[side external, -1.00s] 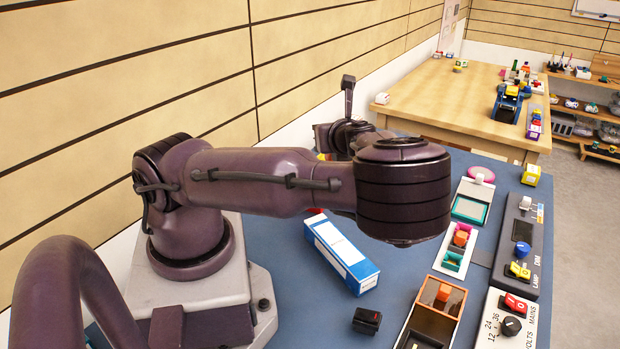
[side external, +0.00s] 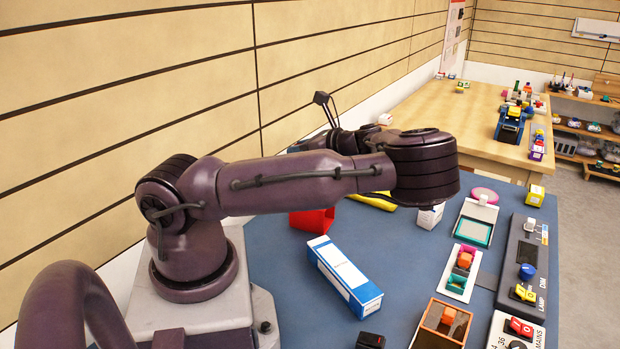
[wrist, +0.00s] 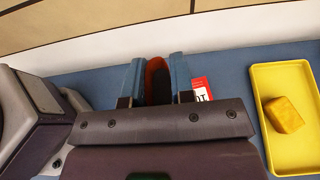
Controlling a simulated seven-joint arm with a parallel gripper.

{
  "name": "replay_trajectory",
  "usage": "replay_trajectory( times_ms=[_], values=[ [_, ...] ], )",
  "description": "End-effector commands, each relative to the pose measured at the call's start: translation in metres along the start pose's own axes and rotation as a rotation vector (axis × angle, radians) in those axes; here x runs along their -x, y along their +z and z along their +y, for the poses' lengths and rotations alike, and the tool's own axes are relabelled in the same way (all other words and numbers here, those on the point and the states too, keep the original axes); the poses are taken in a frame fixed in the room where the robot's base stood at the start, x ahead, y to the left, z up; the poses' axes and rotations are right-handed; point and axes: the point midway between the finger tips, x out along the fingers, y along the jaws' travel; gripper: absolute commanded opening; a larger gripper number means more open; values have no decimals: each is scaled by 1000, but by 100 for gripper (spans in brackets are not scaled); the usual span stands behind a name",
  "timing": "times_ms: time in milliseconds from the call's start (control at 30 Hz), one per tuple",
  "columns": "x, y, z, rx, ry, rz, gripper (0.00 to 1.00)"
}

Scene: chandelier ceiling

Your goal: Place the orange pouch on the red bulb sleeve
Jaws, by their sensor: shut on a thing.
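My gripper (wrist: 157,84) is shut on the orange pouch (wrist: 152,72), which shows as a narrow orange and dark strip between the two blue-grey fingers in the wrist view. Most of the pouch is hidden by the fingers and the wrist housing. The red bulb sleeve (side external: 312,220) sits on the blue bench left of centre in the side view. In the wrist view, a red piece with white lettering (wrist: 202,88), likely the sleeve, shows just right of the right finger, partly covered. In the side view the fingers and pouch are hidden behind my arm.
A yellow tray (wrist: 259,132) with a yellow block (wrist: 284,114) lies right of the sleeve. A blue-and-white carton (side external: 345,275), a small white box (side external: 430,216) and an orange open box (side external: 440,325) stand on the bench. Switch panels (side external: 523,260) line its right edge.

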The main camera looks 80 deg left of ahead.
Motion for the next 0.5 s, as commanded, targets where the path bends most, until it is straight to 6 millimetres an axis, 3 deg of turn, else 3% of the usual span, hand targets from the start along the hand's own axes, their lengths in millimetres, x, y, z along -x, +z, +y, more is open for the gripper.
replay_trajectory(
  times_ms=[233,500],
  values=[
    [-19,-37,-32,-4,1,-3,0],
    [-28,-57,-42,-6,0,-3,0]
  ],
)
